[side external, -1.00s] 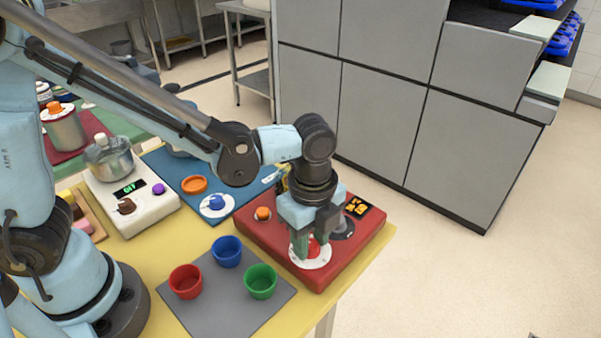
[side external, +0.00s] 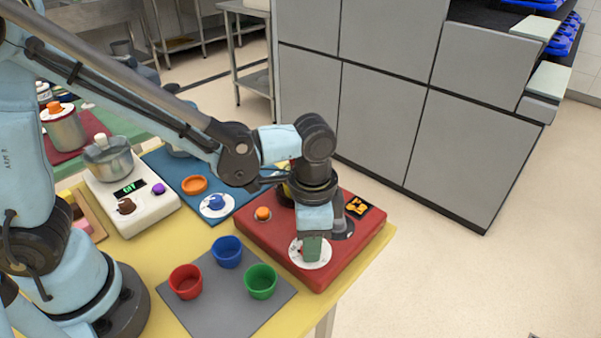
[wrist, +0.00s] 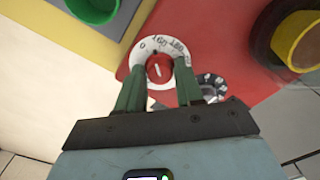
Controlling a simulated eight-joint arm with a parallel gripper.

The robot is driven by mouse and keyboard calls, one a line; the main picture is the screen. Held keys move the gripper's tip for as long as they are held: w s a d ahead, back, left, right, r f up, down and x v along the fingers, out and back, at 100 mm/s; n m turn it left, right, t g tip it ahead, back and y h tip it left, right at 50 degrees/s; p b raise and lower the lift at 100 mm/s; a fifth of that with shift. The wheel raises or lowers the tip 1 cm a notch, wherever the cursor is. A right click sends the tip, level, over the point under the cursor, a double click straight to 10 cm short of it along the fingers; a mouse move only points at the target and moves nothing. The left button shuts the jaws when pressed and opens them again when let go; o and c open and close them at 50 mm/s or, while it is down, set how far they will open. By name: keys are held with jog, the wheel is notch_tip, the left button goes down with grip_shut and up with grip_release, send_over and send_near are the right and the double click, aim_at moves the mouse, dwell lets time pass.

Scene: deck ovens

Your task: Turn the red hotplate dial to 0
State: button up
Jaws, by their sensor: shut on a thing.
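The red hotplate dial (wrist: 158,69) sits in a white ring (wrist: 143,75) with printed numbers, including 0 at upper left, in the wrist view. A short white line on the dial runs nearly upright in the picture; its exact reading is unclear. My gripper (wrist: 159,76) has its green fingers on both sides of the dial, shut on it. In the side view my gripper (side external: 311,250) points down at the white ring (side external: 322,262) on the red hotplate (side external: 266,240), and its fingers hide most of the dial.
A dark dial (side external: 344,229) and an orange display (side external: 357,207) are close beside my gripper. An orange knob (side external: 263,213) is to its left. Red (side external: 186,281), blue (side external: 227,251) and green (side external: 261,281) cups stand on a grey mat (side external: 215,305). A yellow pot (wrist: 300,42) stands near the dial.

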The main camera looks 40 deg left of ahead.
jog(key=shift+n, duration=2.1)
jog(key=o, duration=1)
notch_tip(320, 180, up, 12)
jog(key=shift+r, duration=0.1)
